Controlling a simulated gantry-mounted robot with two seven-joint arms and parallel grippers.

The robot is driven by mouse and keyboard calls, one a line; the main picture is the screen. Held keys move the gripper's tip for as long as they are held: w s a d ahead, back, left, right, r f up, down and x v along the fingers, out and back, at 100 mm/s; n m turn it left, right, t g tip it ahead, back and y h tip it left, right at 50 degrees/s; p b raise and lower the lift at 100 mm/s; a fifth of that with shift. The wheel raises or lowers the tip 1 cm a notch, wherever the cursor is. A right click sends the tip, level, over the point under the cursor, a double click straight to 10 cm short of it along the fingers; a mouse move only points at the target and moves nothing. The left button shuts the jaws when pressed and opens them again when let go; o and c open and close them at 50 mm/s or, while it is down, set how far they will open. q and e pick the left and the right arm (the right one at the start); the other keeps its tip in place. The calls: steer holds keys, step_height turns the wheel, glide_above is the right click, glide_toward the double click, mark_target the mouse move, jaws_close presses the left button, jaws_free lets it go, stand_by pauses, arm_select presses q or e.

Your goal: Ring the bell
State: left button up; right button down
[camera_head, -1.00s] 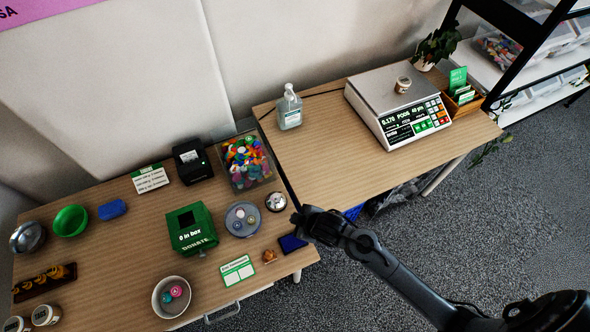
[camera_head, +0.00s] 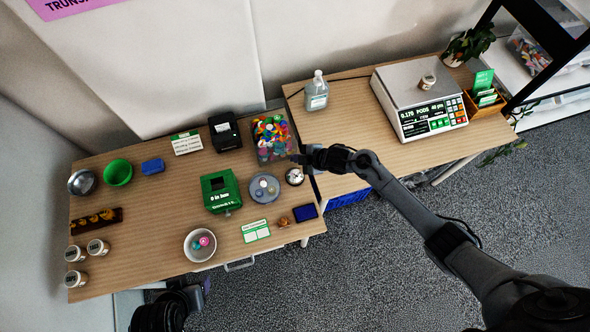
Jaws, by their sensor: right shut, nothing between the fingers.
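The bell (camera_head: 294,177) is a small round silver call bell with a dark top. It sits near the right edge of the left wooden table, beside a grey round dish (camera_head: 264,188). My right gripper (camera_head: 299,158) reaches in from the right and is shut and empty. Its tip shows just above the bell in the picture, beside the clear bin; I cannot tell its height over the table. The bell's top is uncovered. My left gripper (camera_head: 203,289) is partly in view at the bottom, in front of the table; its finger opening is unclear.
A clear bin of colourful pieces (camera_head: 272,137) stands behind the bell. A green donation box (camera_head: 220,192) is to the left, a blue pad (camera_head: 305,212) in front. The right table holds a sanitizer bottle (camera_head: 317,92) and a scale (camera_head: 418,103).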

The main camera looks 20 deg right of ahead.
steer(key=shift+f, duration=0.1)
steer(key=b, duration=0.7)
glide_above(295, 172)
steer(key=f, duration=0.7)
steer(key=shift+s+d, duration=0.3)
steer(key=shift+s, duration=0.05)
steer(key=shift+f+b, duration=0.4)
steer(key=shift+f, duration=0.35)
steer(key=shift+f, duration=0.1)
stand_by(0.5)
steer(key=shift+f, duration=0.1)
